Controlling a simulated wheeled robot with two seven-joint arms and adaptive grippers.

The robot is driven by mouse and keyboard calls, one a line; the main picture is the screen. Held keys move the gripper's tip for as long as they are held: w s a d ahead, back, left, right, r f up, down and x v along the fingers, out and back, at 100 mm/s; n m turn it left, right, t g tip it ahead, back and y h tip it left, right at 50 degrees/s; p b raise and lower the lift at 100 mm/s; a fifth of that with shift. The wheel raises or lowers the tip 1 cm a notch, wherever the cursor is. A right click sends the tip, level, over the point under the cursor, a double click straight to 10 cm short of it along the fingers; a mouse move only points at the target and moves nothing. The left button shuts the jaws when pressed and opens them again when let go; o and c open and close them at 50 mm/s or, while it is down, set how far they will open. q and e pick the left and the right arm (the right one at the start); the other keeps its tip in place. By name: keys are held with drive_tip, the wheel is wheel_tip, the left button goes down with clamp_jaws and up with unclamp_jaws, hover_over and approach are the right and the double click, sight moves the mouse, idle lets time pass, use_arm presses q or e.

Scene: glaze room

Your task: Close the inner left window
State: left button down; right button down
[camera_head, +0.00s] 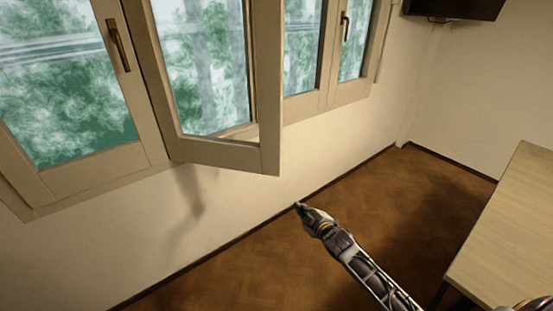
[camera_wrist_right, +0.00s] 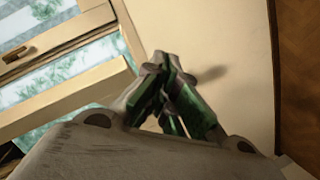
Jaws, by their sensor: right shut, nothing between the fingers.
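The inner left window (camera_head: 224,153) is a cream-framed sash in the head view, swung open into the room. Its free lower corner juts out from the wall, and a gap shows between it and the frame behind. My right gripper (camera_head: 299,207) is shut and empty, below and to the right of that corner, apart from it, in front of the wall and floor. In the right wrist view, its dark green fingers (camera_wrist_right: 165,65) come together in front of the pale wall, with window framing to the left. My left gripper is not in view.
A closed window with a handle (camera_head: 119,45) is at the left, and more windows (camera_head: 349,45) are to the right. A wooden table (camera_head: 512,235) stands at the right. A dark screen (camera_head: 455,8) hangs top right. Brown floor (camera_head: 245,275) between wall and table is clear.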

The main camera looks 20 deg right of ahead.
sight(270, 150)
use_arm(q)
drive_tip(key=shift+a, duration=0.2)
use_arm(e)
drive_tip(key=a+r+n+t+y, duration=0.1)
drive_tip(key=a+r+n, duration=0.2)
drive_tip(key=r, duration=0.5)
drive_tip(key=s+a+r+n+t+y, duration=0.1)
drive_tip(key=a+r+n, duration=0.2)
drive_tip(key=r, duration=0.6)
drive_tip(key=n, duration=0.2)
drive_tip(key=shift+s+n, duration=0.25)
drive_tip(key=shift+n, duration=0.05)
drive_tip(key=shift+w, duration=0.1)
